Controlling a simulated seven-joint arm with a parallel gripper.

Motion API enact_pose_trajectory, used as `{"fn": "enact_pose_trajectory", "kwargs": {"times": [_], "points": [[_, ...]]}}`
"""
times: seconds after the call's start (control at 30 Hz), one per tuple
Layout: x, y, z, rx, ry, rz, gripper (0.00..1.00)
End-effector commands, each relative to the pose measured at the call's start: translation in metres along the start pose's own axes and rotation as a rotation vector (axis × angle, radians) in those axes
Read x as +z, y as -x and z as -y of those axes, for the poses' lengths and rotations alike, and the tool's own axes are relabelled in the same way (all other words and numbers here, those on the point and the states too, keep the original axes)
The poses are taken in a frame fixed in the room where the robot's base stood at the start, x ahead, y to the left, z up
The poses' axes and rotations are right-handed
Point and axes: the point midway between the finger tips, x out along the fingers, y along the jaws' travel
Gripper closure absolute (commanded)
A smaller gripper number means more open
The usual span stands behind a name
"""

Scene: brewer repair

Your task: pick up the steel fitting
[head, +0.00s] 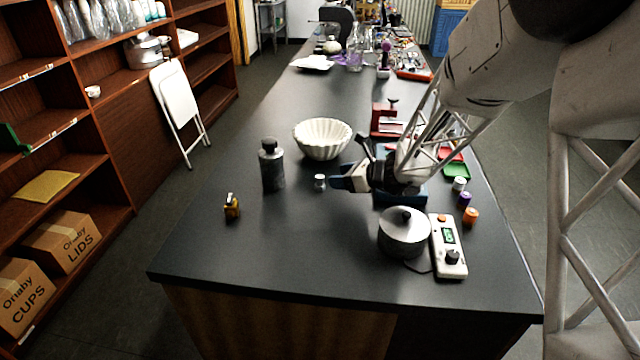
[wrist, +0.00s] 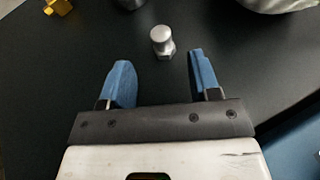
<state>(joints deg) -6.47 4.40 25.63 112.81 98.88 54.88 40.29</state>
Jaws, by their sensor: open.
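The steel fitting (head: 320,182) is a small silvery piece with a round top, standing upright on the dark table in the head view. In the wrist view the steel fitting (wrist: 162,40) lies just beyond my fingertips, roughly midway between them. My gripper (head: 338,179) is open and empty, with blue fingers, close to the right of the fitting in the head view. In the wrist view my gripper (wrist: 160,72) shows its two blue fingers spread apart. No contact with the fitting is visible.
A dark bottle (head: 272,168) stands left of the fitting and a white fluted bowl (head: 323,140) behind it. A small brass piece (head: 232,206) is at left. A grey pot (head: 404,235) and white controller (head: 448,248) are at front right. The front left table is clear.

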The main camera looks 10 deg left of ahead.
Motion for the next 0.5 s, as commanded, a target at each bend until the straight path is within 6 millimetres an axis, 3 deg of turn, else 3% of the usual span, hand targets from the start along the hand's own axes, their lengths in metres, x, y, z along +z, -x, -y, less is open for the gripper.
{"fn": "enact_pose_trajectory", "kwargs": {"times": [0.5], "points": [[0.000, -0.026, 0.000, 0.001, 0.002, -0.001, 0.43]]}}
